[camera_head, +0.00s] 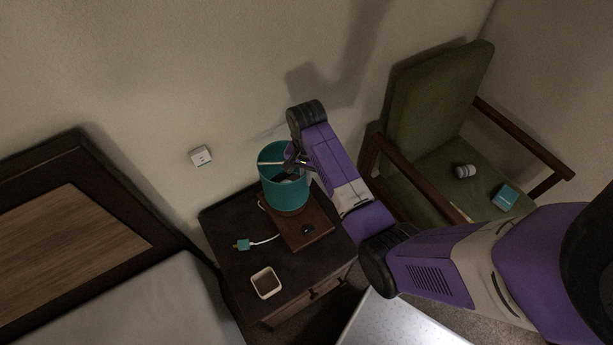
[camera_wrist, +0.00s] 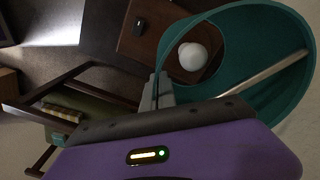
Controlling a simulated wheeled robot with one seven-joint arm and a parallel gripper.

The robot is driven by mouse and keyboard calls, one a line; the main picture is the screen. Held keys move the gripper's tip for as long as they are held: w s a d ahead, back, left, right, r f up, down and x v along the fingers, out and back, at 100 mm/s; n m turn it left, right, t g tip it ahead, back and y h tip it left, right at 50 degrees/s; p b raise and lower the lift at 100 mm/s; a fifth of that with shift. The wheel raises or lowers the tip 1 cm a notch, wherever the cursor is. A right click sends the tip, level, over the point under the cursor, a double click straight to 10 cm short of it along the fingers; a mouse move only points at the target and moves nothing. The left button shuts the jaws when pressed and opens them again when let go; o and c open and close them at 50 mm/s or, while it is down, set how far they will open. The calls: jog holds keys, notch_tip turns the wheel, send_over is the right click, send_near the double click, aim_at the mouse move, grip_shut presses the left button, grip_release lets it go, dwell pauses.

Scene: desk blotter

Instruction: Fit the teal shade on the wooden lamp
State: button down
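The teal shade (camera_head: 285,194) is an open cylinder above the nightstand, and in the wrist view (camera_wrist: 232,18) I look into it. A pale bar crosses its upper opening. My gripper (camera_head: 294,164) is at the shade's rim, its fingers (camera_wrist: 162,92) close together on the wall. The lamp's wooden base (camera_head: 318,236) is a flat brown board with a small black piece on it. A round white bulb (camera_wrist: 192,56) shows through the shade's lower opening. The lamp's stem is hidden by the shade, and I cannot tell whether the shade rests on the lamp.
The dark nightstand (camera_head: 226,262) also carries a small cream open box (camera_head: 266,283) and a teal plug (camera_head: 242,244) on a white cable. A green armchair (camera_head: 425,105) stands at right, with a small jar (camera_head: 464,171) and teal box (camera_head: 505,197) on its seat. A bed (camera_head: 150,310) is at left.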

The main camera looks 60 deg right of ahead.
aim_at(307, 189)
jog(key=shift+f+b, duration=1.85)
jog(key=shift+f, duration=1.45)
jog(key=c, duration=1.6)
grip_release()
jog(key=shift+r, duration=0.15)
notch_tip(307, 189, up, 8)
jog(key=shift+f, duration=0.2)
